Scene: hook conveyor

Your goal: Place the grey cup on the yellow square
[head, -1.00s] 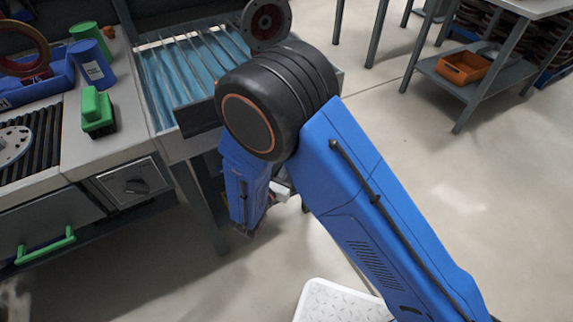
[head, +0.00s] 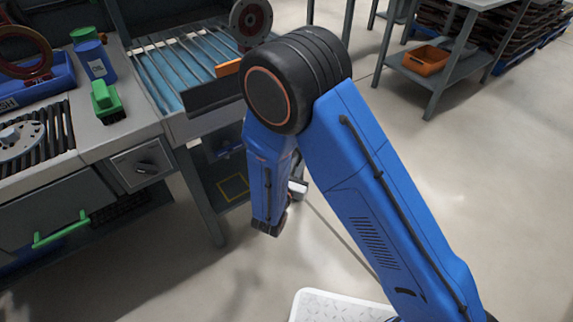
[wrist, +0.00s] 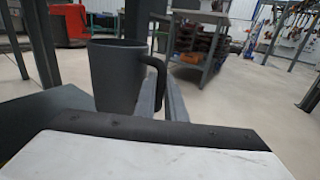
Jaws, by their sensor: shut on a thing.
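The grey cup (wrist: 116,75) is upright in the wrist view, with its handle on the right. My gripper (wrist: 162,92) is shut on the cup's handle. In the head view my blue arm hides the cup and most of the gripper. The yellow square (head: 234,187) is a yellow outline on the dark lower shelf (head: 212,175) under the conveyor table, left of my forearm in the head view.
A table leg (head: 200,195) stands at the front of the lower shelf. Above it are the roller conveyor (head: 170,75), a green brush (head: 107,100) and a blue cup (head: 95,62). An orange bin (head: 426,60) sits on a rack. Floor on the right is clear.

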